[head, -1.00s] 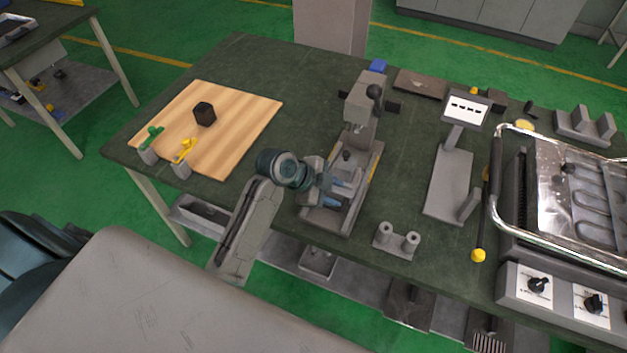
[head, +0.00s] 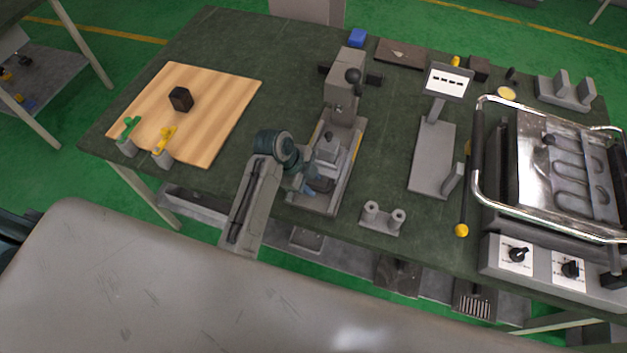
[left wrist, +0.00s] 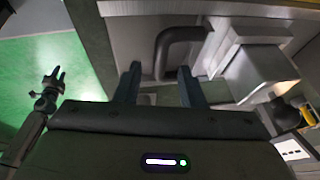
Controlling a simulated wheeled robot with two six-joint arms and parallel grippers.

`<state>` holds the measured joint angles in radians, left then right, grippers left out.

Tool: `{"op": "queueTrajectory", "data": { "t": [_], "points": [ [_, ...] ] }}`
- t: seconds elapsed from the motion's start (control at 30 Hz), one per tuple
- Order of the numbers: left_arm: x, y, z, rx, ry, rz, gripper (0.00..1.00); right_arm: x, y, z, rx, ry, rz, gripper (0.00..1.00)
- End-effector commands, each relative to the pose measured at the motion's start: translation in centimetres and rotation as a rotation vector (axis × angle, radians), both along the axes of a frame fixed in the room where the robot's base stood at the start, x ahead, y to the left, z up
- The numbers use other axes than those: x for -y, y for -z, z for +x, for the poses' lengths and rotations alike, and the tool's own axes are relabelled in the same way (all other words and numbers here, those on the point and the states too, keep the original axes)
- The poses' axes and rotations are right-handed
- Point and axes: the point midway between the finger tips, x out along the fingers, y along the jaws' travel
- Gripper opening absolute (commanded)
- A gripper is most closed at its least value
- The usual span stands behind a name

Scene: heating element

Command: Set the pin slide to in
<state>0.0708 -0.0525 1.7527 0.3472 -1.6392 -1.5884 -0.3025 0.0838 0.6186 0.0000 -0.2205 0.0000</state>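The grey press-like fixture (head: 345,98) stands mid-table, with a base (head: 351,165) and a small grey block with a dark knob (head: 328,142) on it. I take this to hold the pin slide, but cannot read its position. My left gripper (head: 312,186) is low over the front end of the base and partly hides it. In the left wrist view, the left gripper (left wrist: 160,86) has its fingers apart with nothing clamped. A dark bent handle (left wrist: 178,40) lies just beyond the fingertips; contact cannot be told. My right gripper (left wrist: 50,80) seems open, away over the green floor.
A wooden board (head: 215,100) with a black block lies left. A grey two-post holder (head: 382,219), a display stand (head: 434,155) and a heating press (head: 560,160) with a chrome handle stand right. Table is clear between the board and the fixture.

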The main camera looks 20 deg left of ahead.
Motion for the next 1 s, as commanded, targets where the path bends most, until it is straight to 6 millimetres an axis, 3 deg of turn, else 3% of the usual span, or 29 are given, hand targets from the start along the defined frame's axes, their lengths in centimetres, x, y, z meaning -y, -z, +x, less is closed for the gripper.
{"op": "queueTrajectory", "data": {
  "t": [0.2, 0.43, 0.47, 0.63, 0.87, 1.0],
  "points": [
    [0.6, 1.3, 0.2, -0.001, 0.001, -0.001, 0.36, -0.3, -0.4, 0.4, 0.006, 0.0, 0.003, 0.36],
    [0.6, 1.4, 0.2, 0.0, 0.001, 0.0, 0.36, -0.7, -0.3, 0.4, 0.006, 0.002, 0.007, 0.36],
    [0.6, 1.4, 0.2, 0.0, 0.001, 0.0, 0.34, -0.7, -0.3, 0.4, 0.006, 0.002, 0.007, 0.36],
    [0.6, 1.4, 0.2, 0.0, 0.0, 0.0, 0.01, -0.7, -0.3, 0.4, 0.006, 0.002, 0.007, 0.36],
    [0.6, 1.4, 0.3, 0.0, 0.0, 0.0, 0.0, -0.6, -0.3, 0.4, 0.006, 0.002, 0.006, 0.36],
    [0.6, 1.4, 1.4, 0.002, 0.0, 0.0, 0.0, -0.4, -0.1, 0.4, 0.005, 0.001, 0.004, 0.36]
  ]
}}
